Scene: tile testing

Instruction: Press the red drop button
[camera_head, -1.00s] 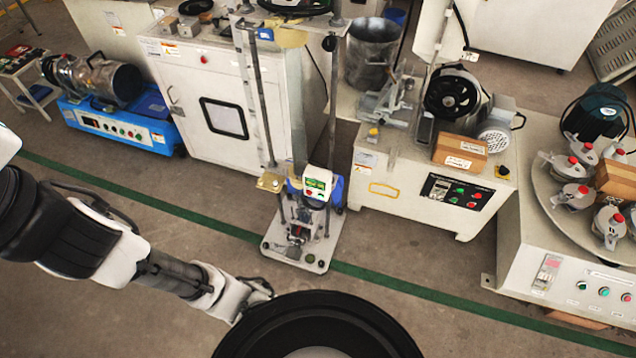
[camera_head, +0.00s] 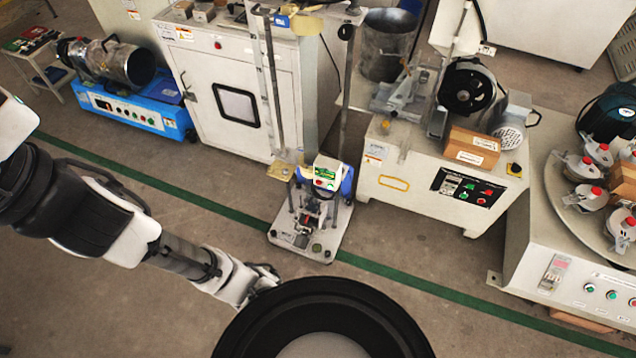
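A drop-test stand with tall rods and a pale base plate (camera_head: 286,238) stands on the floor at the centre. Its small control box (camera_head: 328,172) has a green display. A small red button (camera_head: 319,183) shows on the front of this box, but its label is too small to read. My arm reaches in from the left. My gripper (camera_head: 268,274) is below and left of the stand, well apart from the button. Its fingers are small, dark and close to my round black body part, so their opening cannot be made out.
A white cabinet (camera_head: 192,75) stands behind the stand. Right of it is a machine with a black control panel (camera_head: 467,187) carrying red and green buttons. A turntable bench (camera_head: 540,255) with more buttons is far right. A blue machine (camera_head: 130,108) is at left. Open floor lies in front.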

